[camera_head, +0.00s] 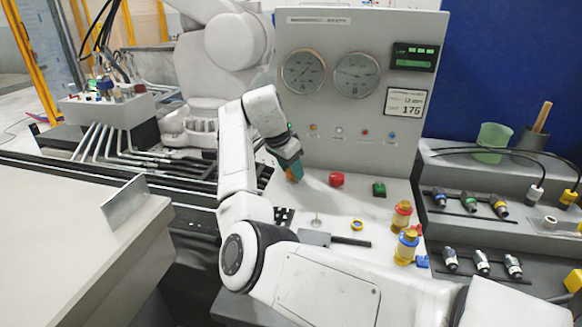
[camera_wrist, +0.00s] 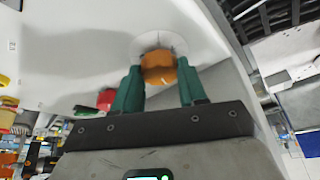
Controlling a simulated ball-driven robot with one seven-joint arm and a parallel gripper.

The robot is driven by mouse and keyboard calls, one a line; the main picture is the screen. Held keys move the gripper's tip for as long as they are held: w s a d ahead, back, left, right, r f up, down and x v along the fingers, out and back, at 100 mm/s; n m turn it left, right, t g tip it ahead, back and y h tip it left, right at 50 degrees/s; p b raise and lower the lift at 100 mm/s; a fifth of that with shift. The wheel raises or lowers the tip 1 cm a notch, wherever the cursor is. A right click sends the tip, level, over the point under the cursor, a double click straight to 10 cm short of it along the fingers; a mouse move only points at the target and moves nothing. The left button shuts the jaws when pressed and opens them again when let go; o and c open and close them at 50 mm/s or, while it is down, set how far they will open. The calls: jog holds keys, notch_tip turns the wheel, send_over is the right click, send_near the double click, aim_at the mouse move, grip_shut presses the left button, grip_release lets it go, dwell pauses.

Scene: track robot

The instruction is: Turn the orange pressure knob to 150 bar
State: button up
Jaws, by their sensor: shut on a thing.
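The orange knob (camera_wrist: 159,66) sits on a pale round plate on the white panel in the wrist view. My gripper (camera_wrist: 158,88) has its green fingers on both sides of the knob and is shut on it. In the head view my gripper (camera_head: 292,171) is at the left part of the sloped console (camera_head: 330,205) and mostly hides the knob. Two round gauges (camera_head: 303,72) are on the upright panel above, too small to read. A label there shows "175" (camera_head: 411,110).
A red button (camera_head: 336,180) and a green switch (camera_head: 379,189) are right of my gripper. A side shelf (camera_head: 452,170) holds connectors and a green cup (camera_head: 492,141).

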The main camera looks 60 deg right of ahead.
jog(key=n+p, duration=0.2)
jog(key=p, duration=0.1)
jog(key=shift+s+r+t, duration=0.15)
jog(key=shift+r+t, duration=0.15)
jog(key=shift+t, duration=0.1)
jog(key=shift+f+n+p, duration=0.1)
jog(key=shift+n+p, duration=0.6)
jog(key=shift+p, duration=0.1)
jog(key=shift+f+t, duration=0.15)
jog(key=shift+t, duration=0.25)
jog(key=o, duration=1.1)
jog(key=shift+c, duration=0.2)
jog(key=v, duration=1)
jog(key=shift+a+r, duration=0.25)
jog(key=shift+r, duration=0.05)
